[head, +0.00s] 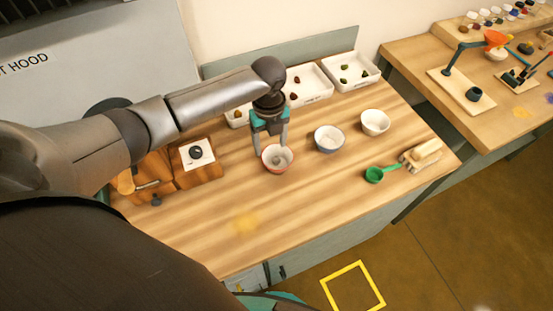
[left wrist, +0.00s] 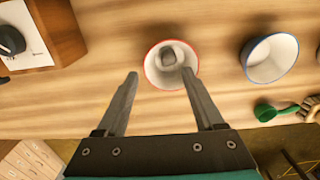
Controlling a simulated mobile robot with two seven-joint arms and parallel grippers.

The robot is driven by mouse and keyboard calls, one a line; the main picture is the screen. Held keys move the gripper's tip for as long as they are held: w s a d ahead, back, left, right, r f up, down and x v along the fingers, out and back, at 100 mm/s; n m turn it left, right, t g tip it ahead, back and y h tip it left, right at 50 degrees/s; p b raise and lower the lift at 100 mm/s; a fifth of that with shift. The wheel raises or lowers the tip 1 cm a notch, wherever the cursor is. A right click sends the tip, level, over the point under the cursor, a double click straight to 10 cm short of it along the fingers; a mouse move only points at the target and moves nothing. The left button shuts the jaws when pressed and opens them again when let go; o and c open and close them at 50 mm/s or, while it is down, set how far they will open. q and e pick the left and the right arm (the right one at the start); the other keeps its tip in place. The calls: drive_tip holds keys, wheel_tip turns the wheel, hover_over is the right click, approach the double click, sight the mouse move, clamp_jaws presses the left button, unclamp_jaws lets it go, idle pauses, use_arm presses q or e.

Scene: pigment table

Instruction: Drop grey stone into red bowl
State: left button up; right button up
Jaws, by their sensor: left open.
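The red-rimmed bowl (head: 277,170), white inside, stands on the wooden table, and it also shows in the left wrist view (left wrist: 154,68). The grey stone (left wrist: 168,56) appears inside this bowl, towards its far side in the left wrist view; it shows small in the head view (head: 279,159). My left gripper (head: 271,150) is open over the bowl, with its fingers apart and nothing between them. In the left wrist view the left gripper (left wrist: 159,71) has one finger left of the bowl and the other overlapping its right part. My right gripper is not in view.
A blue-rimmed bowl (head: 329,148) and a white bowl (head: 375,132) stand to the right. A green scoop (head: 374,174) lies near a beige brush-like object (head: 421,155). White trays (head: 311,96) line the back. A wooden box with a black knob (head: 196,152) stands left.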

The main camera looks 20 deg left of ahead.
use_arm(q)
wheel_tip(320, 180, up, 13)
drive_tip(key=shift+p, duration=0.35)
drive_tip(key=shift+f, duration=0.15)
